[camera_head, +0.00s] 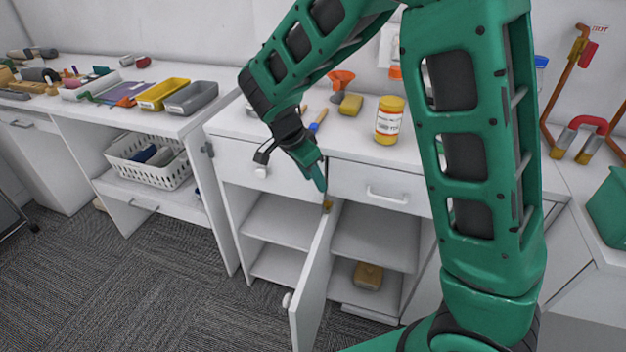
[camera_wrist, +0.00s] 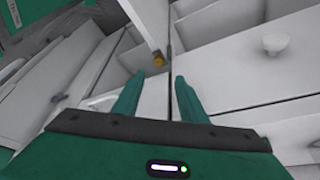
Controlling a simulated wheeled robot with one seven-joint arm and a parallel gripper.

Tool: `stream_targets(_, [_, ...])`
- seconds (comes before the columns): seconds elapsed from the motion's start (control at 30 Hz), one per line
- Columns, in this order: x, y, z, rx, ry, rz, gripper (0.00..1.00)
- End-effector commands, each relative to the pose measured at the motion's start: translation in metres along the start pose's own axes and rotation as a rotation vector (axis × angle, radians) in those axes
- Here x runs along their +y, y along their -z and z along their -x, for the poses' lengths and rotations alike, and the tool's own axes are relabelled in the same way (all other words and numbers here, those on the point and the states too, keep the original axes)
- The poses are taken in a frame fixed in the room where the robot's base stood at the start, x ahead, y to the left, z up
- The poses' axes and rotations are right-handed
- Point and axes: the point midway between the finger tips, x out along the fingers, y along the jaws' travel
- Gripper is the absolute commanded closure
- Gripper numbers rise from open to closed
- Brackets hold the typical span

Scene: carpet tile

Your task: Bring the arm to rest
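My gripper (camera_head: 322,182) is at the end of my green arm, in front of the cabinet's drawer fronts and just above the top of the open door (camera_head: 313,275). In the wrist view my gripper (camera_wrist: 155,88) shows two green fingers standing apart, with nothing between them. A small brownish-yellow piece (camera_wrist: 158,59) at the door's upper edge lies beyond the fingertips. Whether the gripper touches the door cannot be told.
The white cabinet (camera_head: 357,225) has open shelves, with a tan container (camera_head: 368,275) low inside. The counter bears a yellow-lidded jar (camera_head: 389,120), a sponge (camera_head: 351,104) and an orange funnel (camera_head: 341,79). A white basket (camera_head: 150,160) sits on a shelf at left. Carpet (camera_head: 130,285) is clear.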

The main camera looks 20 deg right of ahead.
Motion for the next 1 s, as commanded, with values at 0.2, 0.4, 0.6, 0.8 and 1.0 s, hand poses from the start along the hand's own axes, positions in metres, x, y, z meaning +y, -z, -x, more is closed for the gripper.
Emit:
stream_targets(0.2, [0.000, 0.000, 0.000, 0.000, 0.000, 0.000, 0.61])
stream_targets(0.4, [0.014, 0.019, 0.002, -0.018, -0.013, 0.018, 0.61])
stream_targets(0.6, [0.077, 0.080, 0.011, -0.100, -0.047, 0.125, 0.61])
stream_targets(0.8, [0.161, 0.126, 0.021, -0.203, -0.048, 0.266, 0.61])
stream_targets(1.0, [0.244, 0.144, 0.031, -0.293, -0.005, 0.411, 0.61])
